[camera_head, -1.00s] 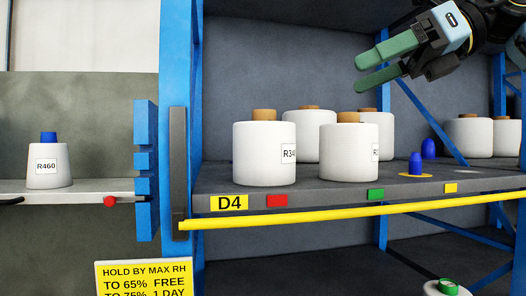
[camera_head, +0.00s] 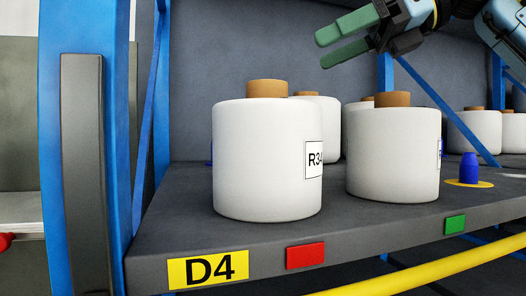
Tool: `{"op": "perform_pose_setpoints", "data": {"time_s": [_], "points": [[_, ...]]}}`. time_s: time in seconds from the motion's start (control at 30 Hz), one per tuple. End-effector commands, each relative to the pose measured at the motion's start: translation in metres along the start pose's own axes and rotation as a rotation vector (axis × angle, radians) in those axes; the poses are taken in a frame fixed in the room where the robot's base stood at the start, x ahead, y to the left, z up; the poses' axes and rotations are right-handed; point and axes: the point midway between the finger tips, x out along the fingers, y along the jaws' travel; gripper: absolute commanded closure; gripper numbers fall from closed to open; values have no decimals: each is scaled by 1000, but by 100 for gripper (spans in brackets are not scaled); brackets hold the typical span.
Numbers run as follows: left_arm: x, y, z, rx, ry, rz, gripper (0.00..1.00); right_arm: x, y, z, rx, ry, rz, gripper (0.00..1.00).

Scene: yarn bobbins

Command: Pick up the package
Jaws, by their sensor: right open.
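Two white yarn bobbins with brown core tops stand upright at the front of the grey shelf. The left bobbin (camera_head: 262,165) carries a label that reads "R34", cut off by its curve. The right bobbin (camera_head: 393,155) has a label at its right edge, mostly turned away. My right gripper (camera_head: 334,46) enters from the upper right with two green fingers. It is open and empty, above and behind the gap between the two front bobbins in the picture, apart from both. My left gripper is not in view.
More white bobbins (camera_head: 474,131) stand behind and to the right. A blue cone (camera_head: 469,168) stands on a yellow disc. A blue rack post (camera_head: 113,130) rises at left. The shelf edge has a D4 tag (camera_head: 208,269), and a yellow rail (camera_head: 430,270) runs below.

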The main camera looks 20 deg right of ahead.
Motion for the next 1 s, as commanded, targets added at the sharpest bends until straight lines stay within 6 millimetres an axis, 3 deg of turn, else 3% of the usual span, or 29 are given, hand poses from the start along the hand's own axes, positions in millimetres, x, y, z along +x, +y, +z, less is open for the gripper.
{"op": "perform_pose_setpoints", "data": {"time_s": [0.1, 0.23, 0.37, 0.6, 0.8, 1.0], "points": [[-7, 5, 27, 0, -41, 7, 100, 26, 0, 0, -1, 6, 2, 19], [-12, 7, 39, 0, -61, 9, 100, 47, -1, 0, 1, 6, 1, 19], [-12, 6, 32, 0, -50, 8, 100, 58, -1, -1, 2, 3, 1, 19], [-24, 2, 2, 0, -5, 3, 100, 82, -6, -5, 2, 7, 2, 19], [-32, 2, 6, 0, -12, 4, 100, 108, -7, -7, 1, 3, 1, 19], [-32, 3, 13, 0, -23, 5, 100, 112, -8, -8, 2, 1, 0, 19]]}}
